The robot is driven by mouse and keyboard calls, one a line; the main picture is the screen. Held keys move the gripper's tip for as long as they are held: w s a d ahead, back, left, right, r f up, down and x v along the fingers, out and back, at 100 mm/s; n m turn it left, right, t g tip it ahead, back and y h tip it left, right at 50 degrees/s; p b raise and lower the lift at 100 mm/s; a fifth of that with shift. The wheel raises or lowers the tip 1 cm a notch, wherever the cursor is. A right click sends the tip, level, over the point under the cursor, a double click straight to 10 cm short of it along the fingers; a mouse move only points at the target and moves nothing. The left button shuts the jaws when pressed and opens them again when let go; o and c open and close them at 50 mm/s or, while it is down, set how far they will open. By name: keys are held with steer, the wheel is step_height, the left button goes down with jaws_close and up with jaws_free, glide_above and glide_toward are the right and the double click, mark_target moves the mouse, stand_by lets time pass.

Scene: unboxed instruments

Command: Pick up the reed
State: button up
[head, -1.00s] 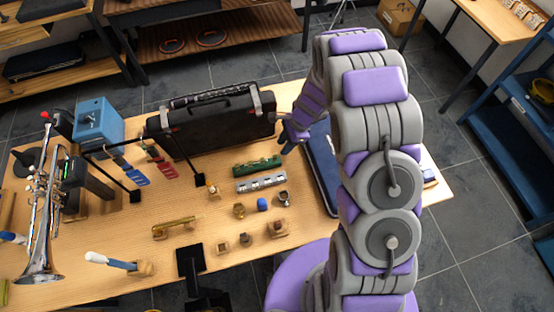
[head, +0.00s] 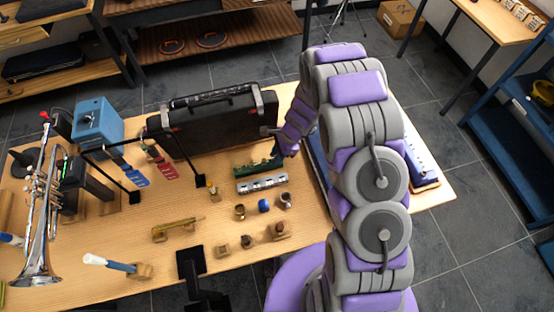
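I cannot pick out the reed with certainty; it is too small to tell or hidden. A dark green strip-like holder (head: 250,171) lies on the wooden table, right of the middle. Its right end is partly covered by my gripper. My gripper (head: 274,146) is above and beside that end, in front of the black case. Its fingers are small and dark, and their opening is not clear. I cannot see anything held in it.
A silver strip (head: 262,183) lies just in front of the green one. Small cups and wooden blocks (head: 248,241) stand nearer the front. The black case (head: 220,125) stands behind. A trumpet (head: 45,220) stands at the left. A blue case (head: 318,160) is partly behind my arm.

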steer(key=shift+a, duration=0.35)
jaws_close()
steer(key=shift+d, duration=0.3)
